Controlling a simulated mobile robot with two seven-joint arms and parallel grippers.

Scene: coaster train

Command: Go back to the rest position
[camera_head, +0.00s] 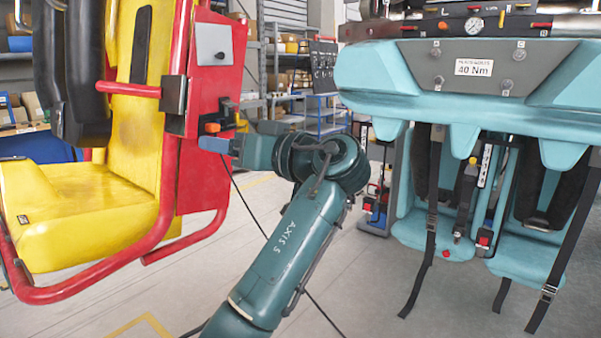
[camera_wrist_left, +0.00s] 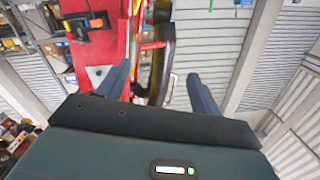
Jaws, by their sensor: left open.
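My left gripper (camera_head: 213,144) is in the middle of the head view, its arm rising from the bottom edge. Its blue fingers point left, toward the red side panel (camera_head: 215,85) of the yellow seat (camera_head: 95,205). In the left wrist view, the two fingers of my left gripper (camera_wrist_left: 159,72) stand wide apart with nothing held between them. A dark latch with an orange handle (camera_wrist_left: 97,23) is on the red panel, left of the fingers. It also shows in the head view (camera_head: 212,127), just above the fingertips; whether they touch cannot be told. My right gripper is not in view.
A light blue seat unit (camera_head: 440,85) with hanging black straps (camera_head: 430,230) is at the right. A red tube frame (camera_head: 110,283) runs under the yellow seat. Shelves (camera_head: 285,70) stand at the back. The floor (camera_head: 400,300) is clear at front right.

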